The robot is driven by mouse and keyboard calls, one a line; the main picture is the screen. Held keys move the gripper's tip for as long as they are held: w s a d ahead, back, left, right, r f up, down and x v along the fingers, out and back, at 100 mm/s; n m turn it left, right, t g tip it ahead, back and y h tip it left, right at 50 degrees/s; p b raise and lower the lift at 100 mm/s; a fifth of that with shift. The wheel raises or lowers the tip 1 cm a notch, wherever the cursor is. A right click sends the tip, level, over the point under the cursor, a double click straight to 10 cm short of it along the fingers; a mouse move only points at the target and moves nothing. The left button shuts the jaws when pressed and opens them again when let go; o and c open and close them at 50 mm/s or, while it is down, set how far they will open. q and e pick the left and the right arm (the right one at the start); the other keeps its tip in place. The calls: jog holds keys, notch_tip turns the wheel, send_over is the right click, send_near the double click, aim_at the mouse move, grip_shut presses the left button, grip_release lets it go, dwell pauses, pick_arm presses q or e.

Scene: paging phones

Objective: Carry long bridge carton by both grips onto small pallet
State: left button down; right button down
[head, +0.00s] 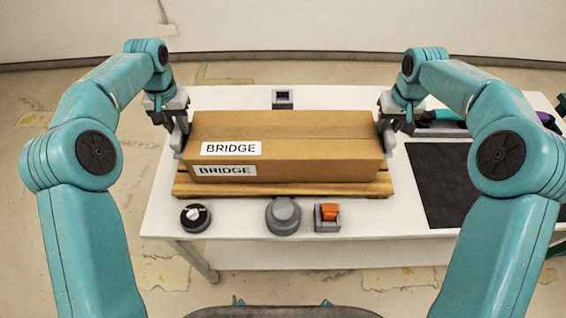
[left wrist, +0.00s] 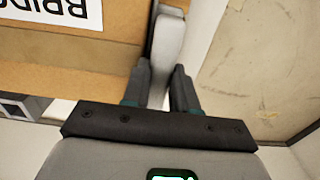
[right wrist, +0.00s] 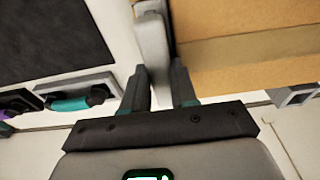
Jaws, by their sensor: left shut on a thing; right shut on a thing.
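The long bridge carton (head: 290,150), brown with white BRIDGE labels, lies level over the small wooden pallet (head: 285,190) on the white table. Whether its underside touches the pallet I cannot tell. My left gripper (head: 178,128) is shut on the grey grip at the carton's left end; this grip (left wrist: 167,45) shows between the fingers in the left wrist view. My right gripper (head: 388,118) is shut on the grip at the right end; this grip (right wrist: 152,42) shows in the right wrist view. Most of the pallet is hidden under the carton.
In front of the pallet stand a dark knob (head: 195,217), a grey round button (head: 283,215) and a grey holder with an orange piece (head: 328,215). A grey socket (head: 283,98) is behind the carton. A black mat (head: 440,185) lies to the right, with teal and purple-handled items behind.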

pick_arm(q)
jog(key=shift+f, duration=0.45)
pick_arm(e)
jog(key=shift+f, duration=0.4)
pick_arm(q)
jog(key=c, duration=0.9)
grip_release()
jog(key=shift+r, duration=0.15)
pick_arm(e)
jog(key=c, duration=0.9)
grip_release()
jog(key=shift+r, duration=0.15)
pick_arm(q)
jog(key=shift+w+a, duration=0.1)
pick_arm(e)
jog(key=shift+w+a, duration=0.1)
